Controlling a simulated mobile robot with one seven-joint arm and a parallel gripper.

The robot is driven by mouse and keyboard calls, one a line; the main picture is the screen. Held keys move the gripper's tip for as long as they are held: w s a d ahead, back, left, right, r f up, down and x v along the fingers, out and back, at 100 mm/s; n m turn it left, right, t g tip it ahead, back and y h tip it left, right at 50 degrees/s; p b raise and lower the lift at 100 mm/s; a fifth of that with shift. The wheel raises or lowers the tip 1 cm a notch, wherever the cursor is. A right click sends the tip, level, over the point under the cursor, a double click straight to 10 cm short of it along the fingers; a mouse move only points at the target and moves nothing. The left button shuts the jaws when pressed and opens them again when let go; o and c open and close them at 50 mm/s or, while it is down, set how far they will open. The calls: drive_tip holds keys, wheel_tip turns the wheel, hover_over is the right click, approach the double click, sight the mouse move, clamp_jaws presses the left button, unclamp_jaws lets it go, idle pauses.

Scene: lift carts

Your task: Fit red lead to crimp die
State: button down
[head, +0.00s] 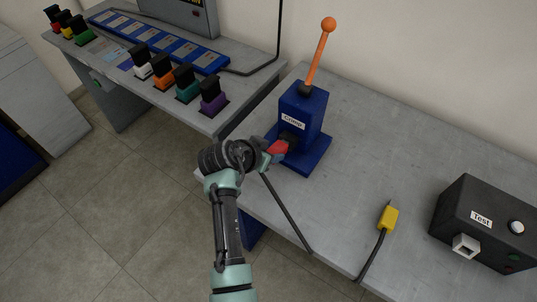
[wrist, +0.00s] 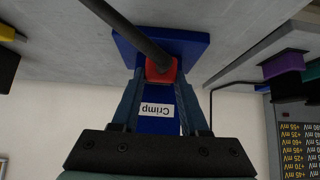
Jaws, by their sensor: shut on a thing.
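The blue crimp press (head: 303,112) stands on the grey bench, with a white "Crimp" label and an orange-knobbed lever (head: 320,57) pointing up. My gripper (head: 270,150) is shut on the red lead (head: 278,147), right at the front of the press near its dark die (head: 288,138). I cannot tell whether the plug's tip is inside the die.
A yellow lead (head: 388,218) lies on the bench to the right, beside a black Test box (head: 482,222). A second bench at the upper left holds a blue panel (head: 160,38) and several coloured connectors (head: 187,84).

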drive_tip(key=shift+w+d+f+b, duration=0.25)
drive_tip(key=shift+w+d+b, duration=0.1)
drive_tip(key=shift+w+b, duration=0.15)
drive_tip(key=shift+c, duration=1.7)
unclamp_jaws()
drive_tip(key=b+v, duration=0.1)
drive_tip(key=v, duration=1.2)
drive_tip(key=shift+b, duration=0.3)
